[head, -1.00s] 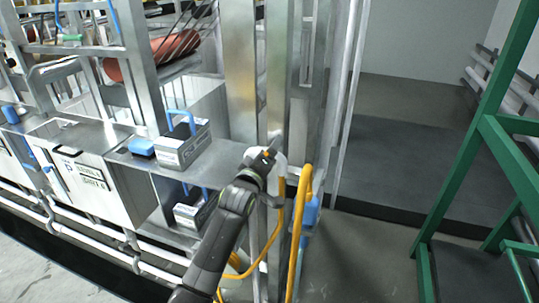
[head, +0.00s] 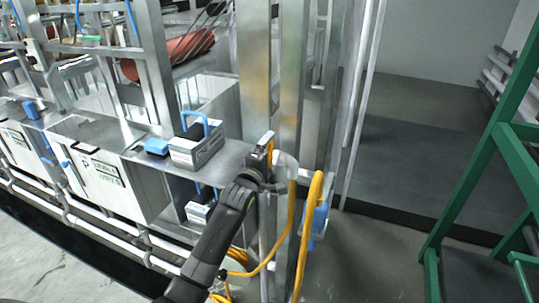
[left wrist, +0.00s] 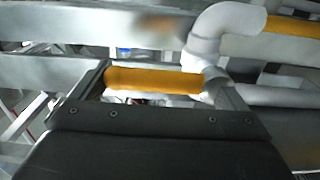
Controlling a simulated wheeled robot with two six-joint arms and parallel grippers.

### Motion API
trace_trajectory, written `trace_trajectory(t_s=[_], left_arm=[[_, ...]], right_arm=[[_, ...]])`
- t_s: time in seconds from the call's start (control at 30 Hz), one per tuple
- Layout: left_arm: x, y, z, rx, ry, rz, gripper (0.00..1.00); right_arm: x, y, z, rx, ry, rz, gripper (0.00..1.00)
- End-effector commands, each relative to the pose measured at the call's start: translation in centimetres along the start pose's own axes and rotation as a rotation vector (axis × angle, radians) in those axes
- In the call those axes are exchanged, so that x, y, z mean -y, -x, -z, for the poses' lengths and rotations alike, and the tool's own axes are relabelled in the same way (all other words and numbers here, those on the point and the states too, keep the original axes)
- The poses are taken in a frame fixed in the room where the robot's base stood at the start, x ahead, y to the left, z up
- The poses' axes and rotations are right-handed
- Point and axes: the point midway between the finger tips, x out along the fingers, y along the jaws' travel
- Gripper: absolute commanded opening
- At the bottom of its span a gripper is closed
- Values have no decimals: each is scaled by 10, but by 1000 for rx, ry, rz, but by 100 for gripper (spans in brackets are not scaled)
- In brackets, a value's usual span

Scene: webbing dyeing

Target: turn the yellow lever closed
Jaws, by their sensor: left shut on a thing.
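The yellow lever (left wrist: 155,80) shows in the left wrist view as a short yellow grip lying across the picture between my two fingers. Its right end meets a white pipe fitting (left wrist: 205,50). My left gripper (left wrist: 160,88) is shut on the lever. In the head view my left gripper (head: 264,158) is at the metal post, and only a small yellow bit of the lever (head: 270,148) shows beside the fingers. The rest of the lever is hidden by the gripper there. My right gripper is in neither view.
A yellow hose (head: 309,225) hangs just right of my left gripper, close to a blue part (head: 320,218). A grey box with a blue handle (head: 197,148) stands on the metal shelf to the left. A green frame (head: 470,190) stands at the right, with open floor between.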

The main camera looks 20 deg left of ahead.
Motion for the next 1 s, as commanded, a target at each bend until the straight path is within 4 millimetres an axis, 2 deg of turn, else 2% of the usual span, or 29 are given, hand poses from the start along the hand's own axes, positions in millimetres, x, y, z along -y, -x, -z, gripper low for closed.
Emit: trace_trajectory(t_s=[0.37, 0.4, 0.43, 0.77, 1.0], left_arm=[[-4, -1, -1, 4, 19, -9, 54], [-4, -1, -1, 4, 19, -9, 97], [-4, -1, -1, 4, 19, -9, 100], [0, 4, 0, 2, 14, -3, 100], [1, 33, 0, 2, 14, -5, 100]], right_arm=[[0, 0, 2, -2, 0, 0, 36], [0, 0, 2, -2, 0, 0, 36], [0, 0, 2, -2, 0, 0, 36], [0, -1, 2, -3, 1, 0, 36], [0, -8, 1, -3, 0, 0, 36]])
